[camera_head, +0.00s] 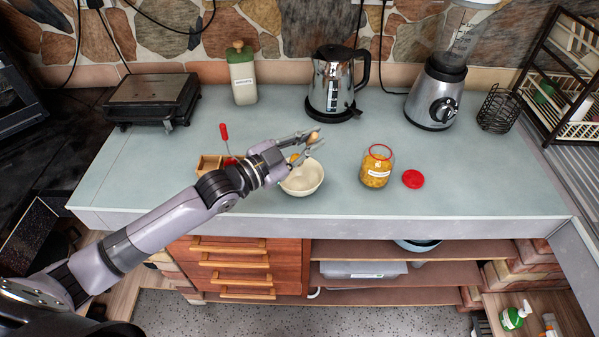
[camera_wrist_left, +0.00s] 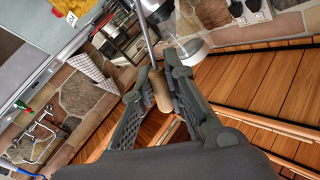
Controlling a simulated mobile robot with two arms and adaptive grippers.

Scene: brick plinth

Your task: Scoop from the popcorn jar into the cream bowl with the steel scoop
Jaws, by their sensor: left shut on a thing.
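My left gripper (camera_head: 314,140) is shut on the steel scoop's wooden handle (camera_wrist_left: 159,90), above the far side of the cream bowl (camera_head: 302,180). The scoop's thin steel shaft (camera_wrist_left: 147,38) runs away from the fingers in the wrist view. I cannot make out the scoop's head or whether it carries popcorn. The cream bowl stands on the counter, partly covered by the gripper. The popcorn jar (camera_head: 375,174) stands upright and open to its right, with yellow contents and a red rim. Its red lid (camera_head: 413,179) lies beside it. My right gripper is not in view.
A steel kettle (camera_head: 331,82), a blender (camera_head: 435,92) and a labelled canister (camera_head: 242,74) stand along the back. A wooden box (camera_head: 209,166) with a red-handled tool is left of the bowl. A wire rack (camera_head: 562,100) is at the right. The counter's right front is clear.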

